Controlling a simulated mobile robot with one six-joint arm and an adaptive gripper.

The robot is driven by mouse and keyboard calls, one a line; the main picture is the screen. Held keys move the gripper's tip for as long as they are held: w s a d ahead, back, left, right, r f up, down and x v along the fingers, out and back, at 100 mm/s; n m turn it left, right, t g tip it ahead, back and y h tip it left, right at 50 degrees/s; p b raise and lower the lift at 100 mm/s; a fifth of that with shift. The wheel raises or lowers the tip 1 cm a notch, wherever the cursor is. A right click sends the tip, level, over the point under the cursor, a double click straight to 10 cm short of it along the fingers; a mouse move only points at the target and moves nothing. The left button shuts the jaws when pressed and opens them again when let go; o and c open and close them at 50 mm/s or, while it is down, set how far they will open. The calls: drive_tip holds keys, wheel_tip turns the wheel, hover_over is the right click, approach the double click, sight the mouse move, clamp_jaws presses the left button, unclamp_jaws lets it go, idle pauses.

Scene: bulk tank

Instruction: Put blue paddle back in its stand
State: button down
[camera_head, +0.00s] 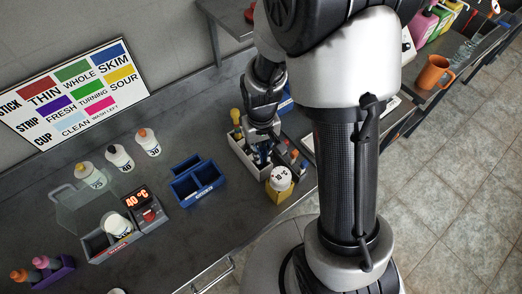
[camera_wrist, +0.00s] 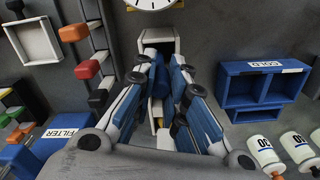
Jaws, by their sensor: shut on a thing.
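My gripper (camera_head: 262,160) points down over a light grey divided stand (camera_head: 240,158) in the head view. In the wrist view its two blue-padded fingers (camera_wrist: 168,95) are shut on a narrow blue piece (camera_wrist: 164,84), which looks like the blue paddle's handle. A light grey slot of the stand (camera_wrist: 141,42) lies just beyond the fingertips. The paddle's lower part is hidden, so I cannot tell whether it is inside the slot. Red (camera_wrist: 74,32) and orange (camera_wrist: 87,69) handles show left of the fingers.
A yellow timer (camera_head: 280,181) stands at the stand's near end. A blue two-part bin (camera_head: 196,183) is to the left. A heater reading 40 °C (camera_head: 137,205) and several white bottles (camera_head: 118,157) stand farther left. A yellow-topped item (camera_head: 236,118) is at the stand's far end. Bare counter lies between bin and stand.

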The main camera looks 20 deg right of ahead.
drive_tip(key=shift+r, duration=0.1)
drive_tip(key=shift+f, duration=0.2)
drive_tip(key=c, duration=1.6)
unclamp_jaws()
drive_tip(key=shift+r, duration=0.1)
drive_tip(key=s+r+t+p, duration=0.2)
drive_tip(key=s+r+p, duration=0.15)
drive_tip(key=r, duration=1.75)
drive_tip(key=s+r+t, duration=0.2)
drive_tip(key=s+r, duration=0.4)
drive_tip(key=s, duration=0.5)
drive_tip(key=shift+s+r+t, duration=0.25)
drive_tip(key=shift+r+t, duration=0.05)
